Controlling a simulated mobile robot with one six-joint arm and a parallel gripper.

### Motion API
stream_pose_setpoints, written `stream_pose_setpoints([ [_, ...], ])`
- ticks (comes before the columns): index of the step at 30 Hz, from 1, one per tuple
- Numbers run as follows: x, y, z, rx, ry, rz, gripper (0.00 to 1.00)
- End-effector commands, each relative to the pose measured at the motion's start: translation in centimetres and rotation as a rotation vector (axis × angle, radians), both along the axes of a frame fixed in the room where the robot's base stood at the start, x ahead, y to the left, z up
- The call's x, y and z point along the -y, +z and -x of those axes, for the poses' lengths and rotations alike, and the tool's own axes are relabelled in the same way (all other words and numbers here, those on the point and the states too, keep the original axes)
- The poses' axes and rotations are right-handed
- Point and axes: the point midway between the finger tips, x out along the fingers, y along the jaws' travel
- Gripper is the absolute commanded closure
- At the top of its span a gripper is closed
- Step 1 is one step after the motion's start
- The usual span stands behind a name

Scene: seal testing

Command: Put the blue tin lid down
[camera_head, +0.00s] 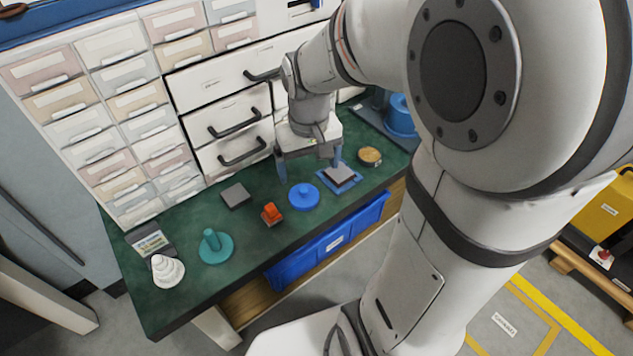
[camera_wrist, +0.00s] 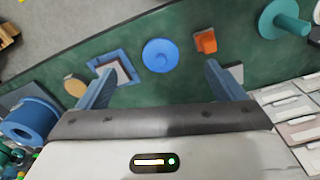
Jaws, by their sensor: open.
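The blue tin lid (camera_head: 303,196) is a round disc with a small raised knob. It lies flat, knob up, on the green bench top (camera_head: 262,249). It also shows in the wrist view (camera_wrist: 160,55), ahead of the space between the fingers. My gripper (camera_head: 310,173) is open and empty, above the bench just behind the lid. Both blue fingers show in the wrist view (camera_wrist: 160,70), well apart, and neither touches the lid.
An orange block (camera_head: 271,213) and a grey square (camera_head: 236,195) are left of the lid. A blue square tray (camera_head: 325,178) with a grey block is to its right, near a round tin (camera_head: 370,156). A teal knobbed disc (camera_head: 216,248) and a white shell-like spiral (camera_head: 167,270) stand further left.

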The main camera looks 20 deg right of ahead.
Motion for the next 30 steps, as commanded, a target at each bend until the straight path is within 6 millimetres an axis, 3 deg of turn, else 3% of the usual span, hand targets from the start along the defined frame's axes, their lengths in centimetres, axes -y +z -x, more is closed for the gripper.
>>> stream_pose_setpoints([
  [3,-0.1,1.3,3.9,0.037,-0.011,0.001,0.11],
  [10,-0.4,1.7,8.5,0.073,-0.028,0.001,0.11],
  [23,-0.5,1.9,9.1,0.076,-0.03,0.001,0.11],
  [26,-0.5,2.9,9.1,0.079,-0.028,0.002,0.11],
  [30,-0.4,5.8,9.1,0.089,-0.018,0.005,0.11],
])
